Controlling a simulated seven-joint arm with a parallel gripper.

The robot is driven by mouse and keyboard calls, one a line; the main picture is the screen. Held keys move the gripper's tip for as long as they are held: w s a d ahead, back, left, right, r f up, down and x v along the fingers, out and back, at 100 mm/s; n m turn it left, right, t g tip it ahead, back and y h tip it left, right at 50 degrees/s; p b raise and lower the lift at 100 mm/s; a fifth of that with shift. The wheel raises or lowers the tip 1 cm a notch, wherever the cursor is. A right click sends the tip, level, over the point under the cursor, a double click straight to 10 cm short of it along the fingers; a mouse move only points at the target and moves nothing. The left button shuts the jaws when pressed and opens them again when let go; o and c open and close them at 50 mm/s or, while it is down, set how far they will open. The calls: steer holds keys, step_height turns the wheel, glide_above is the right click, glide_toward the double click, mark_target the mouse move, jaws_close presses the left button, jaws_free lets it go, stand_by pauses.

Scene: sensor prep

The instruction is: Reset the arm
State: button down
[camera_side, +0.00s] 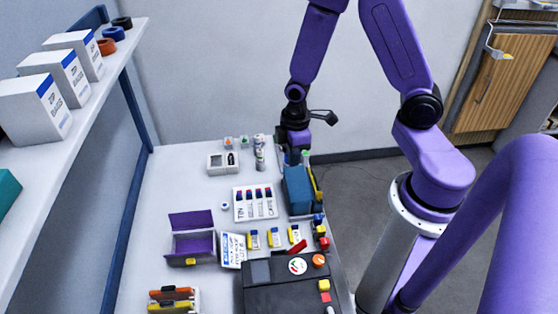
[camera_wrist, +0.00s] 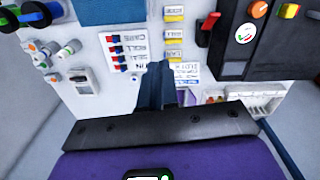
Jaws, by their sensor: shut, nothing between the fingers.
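My purple arm comes down from the top of the side view to my gripper (camera_side: 293,158). The gripper is over the far right part of the white table (camera_side: 140,235), close above the far end of a blue box (camera_side: 298,190). Its fingers are shut and look empty. In the wrist view the dark fingers (camera_wrist: 155,85) are together at the centre, over the table. I cannot tell whether the fingertips touch the blue box.
The same rack (camera_side: 255,204) stands mid-table. An open purple box (camera_side: 192,238) is left, a black device with a red lever (camera_side: 290,275) near front. Small yellow-tagged items (camera_side: 274,238) lie between. A shelf (camera_side: 105,80) with white boxes runs along the left.

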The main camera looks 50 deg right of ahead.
steer(key=s+a+r+n, duration=0.1)
steer(key=s+a+r, duration=0.2)
steer(key=s+r, duration=0.5)
steer(key=s+a+r+n, duration=0.1)
steer(key=s+a+r, duration=0.2)
steer(key=s+r, duration=0.5)
steer(key=shift+s, duration=0.65)
